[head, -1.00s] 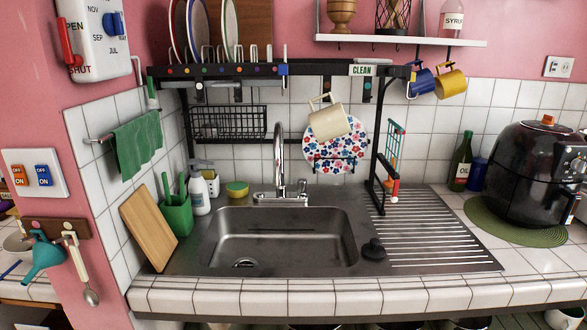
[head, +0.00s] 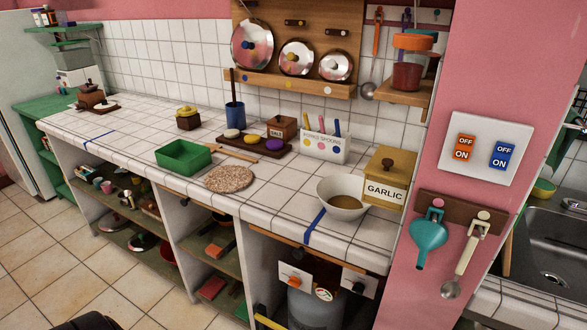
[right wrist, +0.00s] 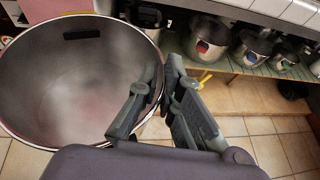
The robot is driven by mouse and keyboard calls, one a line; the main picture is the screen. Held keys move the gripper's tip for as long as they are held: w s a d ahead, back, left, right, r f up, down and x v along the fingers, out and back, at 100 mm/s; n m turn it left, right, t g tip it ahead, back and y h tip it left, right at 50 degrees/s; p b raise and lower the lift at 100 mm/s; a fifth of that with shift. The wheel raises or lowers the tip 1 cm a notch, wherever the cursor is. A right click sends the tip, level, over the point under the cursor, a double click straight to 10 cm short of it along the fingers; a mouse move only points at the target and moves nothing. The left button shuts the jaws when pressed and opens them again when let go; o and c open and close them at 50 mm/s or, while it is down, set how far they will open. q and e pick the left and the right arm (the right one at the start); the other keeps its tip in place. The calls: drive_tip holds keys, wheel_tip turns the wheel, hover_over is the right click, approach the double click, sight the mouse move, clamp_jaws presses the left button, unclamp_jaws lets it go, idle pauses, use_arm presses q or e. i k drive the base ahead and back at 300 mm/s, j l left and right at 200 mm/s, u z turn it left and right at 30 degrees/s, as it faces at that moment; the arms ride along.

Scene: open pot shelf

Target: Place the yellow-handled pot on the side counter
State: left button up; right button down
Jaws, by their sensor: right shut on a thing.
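In the right wrist view, a large open steel pot (right wrist: 75,95) fills the left side, with its bare inside showing. My right gripper (right wrist: 163,75) is shut on the pot at its near right side. A small yellow piece (right wrist: 205,77) shows just beyond the fingers; I cannot tell whether it belongs to this pot. The pot and my right gripper are out of the head view. The white-tiled side counter (head: 130,135) runs along the wall in the head view, with blue tape lines across it. My left gripper is in neither view.
The counter bears a green tray (head: 183,157), a round cork-like mat (head: 229,178), a bowl (head: 343,197) and a garlic box (head: 390,177). The tiles left of the green tray are mostly clear. Several pots (right wrist: 250,47) stand on a low shelf in the right wrist view.

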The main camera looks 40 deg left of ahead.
sight(285, 193)
drive_tip(key=j+u, duration=0.25)
drive_tip(key=j, duration=2.3)
